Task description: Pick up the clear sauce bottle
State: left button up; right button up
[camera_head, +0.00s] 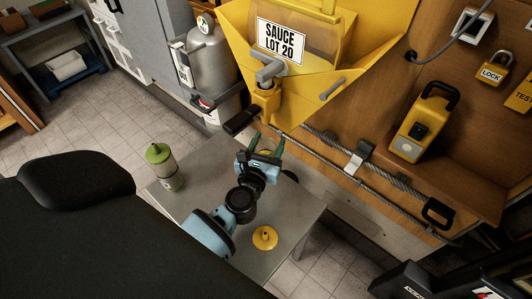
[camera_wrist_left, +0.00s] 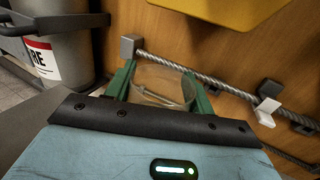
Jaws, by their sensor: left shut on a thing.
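The clear sauce bottle (camera_wrist_left: 163,84) is an open-topped, see-through vessel in the left wrist view, held between two green fingers. In the head view it is small and mostly hidden by my left gripper (camera_head: 266,146). My left gripper, also in the left wrist view (camera_wrist_left: 160,90), is shut on the bottle, with one finger on each side. It is over the far part of the metal table (camera_head: 210,155), below the yellow sauce hopper (camera_head: 375,45). I cannot tell whether the bottle touches the table. My right gripper is not in view.
A green-capped bottle (camera_head: 165,168) stands at the table's left. A yellow lid-like disc (camera_head: 265,238) lies near the front edge. The hopper's spout (camera_head: 265,98) hangs close above my left gripper. A steel cable (camera_head: 390,185) runs along the wooden wall behind.

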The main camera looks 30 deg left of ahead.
pick_arm(q)
jog(key=shift+r, duration=0.2)
jog(key=shift+r+p, duration=0.5)
jog(key=shift+r, duration=0.1)
jog(key=shift+a+r+v, duration=0.15)
jog(key=shift+r+v, duration=0.45)
jog(key=shift+v, duration=2.05)
jog(key=shift+a+r+v, duration=0.2)
jog(key=shift+r+v, duration=0.35)
jog(key=shift+v, duration=2.1)
jog(key=shift+a+r+v, duration=0.15)
jog(key=shift+r+v, duration=0.45)
jog(key=shift+v, duration=2.1)
jog(key=shift+s, duration=0.1)
